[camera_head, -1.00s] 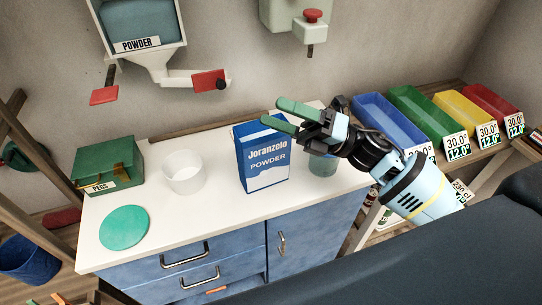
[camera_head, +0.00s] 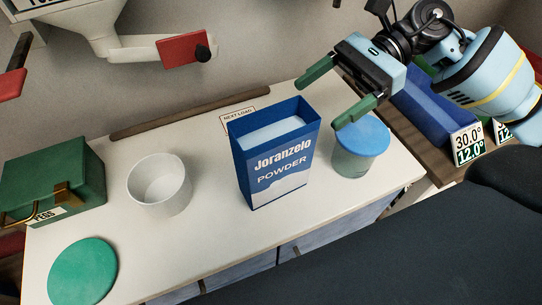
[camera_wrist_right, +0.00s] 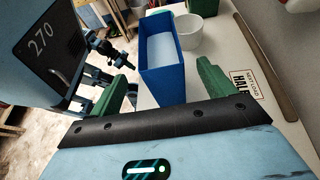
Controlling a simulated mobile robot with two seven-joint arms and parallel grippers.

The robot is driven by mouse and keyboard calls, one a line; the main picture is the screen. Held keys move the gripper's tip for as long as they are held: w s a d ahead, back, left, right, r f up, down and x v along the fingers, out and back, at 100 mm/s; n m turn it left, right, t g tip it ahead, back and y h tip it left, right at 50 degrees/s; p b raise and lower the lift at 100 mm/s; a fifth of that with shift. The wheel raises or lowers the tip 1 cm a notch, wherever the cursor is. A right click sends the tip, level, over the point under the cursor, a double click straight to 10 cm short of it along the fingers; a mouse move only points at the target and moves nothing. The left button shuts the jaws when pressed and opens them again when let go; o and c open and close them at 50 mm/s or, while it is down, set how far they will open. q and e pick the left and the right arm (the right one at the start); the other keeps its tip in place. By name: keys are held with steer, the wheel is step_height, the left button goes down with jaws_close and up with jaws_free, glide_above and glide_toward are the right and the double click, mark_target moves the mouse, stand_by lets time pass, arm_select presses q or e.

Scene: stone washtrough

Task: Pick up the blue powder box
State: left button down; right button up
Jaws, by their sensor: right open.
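The blue powder box (camera_head: 272,160), lettered "Joranzelo POWDER", stands upright on the white counter. Its top is open and pale powder shows inside. My right gripper (camera_head: 317,103) is open and empty, above and to the right of the box, its green fingers pointing towards it. In the right wrist view the box (camera_wrist_right: 164,70) stands ahead, between the two fingers in the picture; the fingers are apart from it as seen from the head. My left gripper does not show in the head view.
A jar with a blue lid (camera_head: 361,150) stands close right of the box, below the right gripper. A white bowl (camera_head: 160,187), a green pegs box (camera_head: 55,180) and a green disc (camera_head: 82,272) are to the left. The white counter (camera_head: 215,245) is bare in front.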

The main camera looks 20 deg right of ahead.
mark_target(287, 121)
steer(key=x, duration=0.2)
steer(key=p+x, duration=0.1)
steer(key=x, duration=0.1)
steer(key=p+x, duration=0.1)
steer(key=x, duration=0.2)
steer(key=shift+w+a+r, duration=0.1)
steer(key=shift+a+r, duration=0.15)
steer(key=shift+r, duration=0.05)
steer(key=shift+a+f, duration=0.25)
steer(key=c, duration=1.7)
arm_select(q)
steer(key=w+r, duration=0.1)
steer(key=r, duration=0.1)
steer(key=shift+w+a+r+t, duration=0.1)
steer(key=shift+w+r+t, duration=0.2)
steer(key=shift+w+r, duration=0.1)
arm_select(e)
steer(key=shift+r, duration=0.1)
jaws_close()
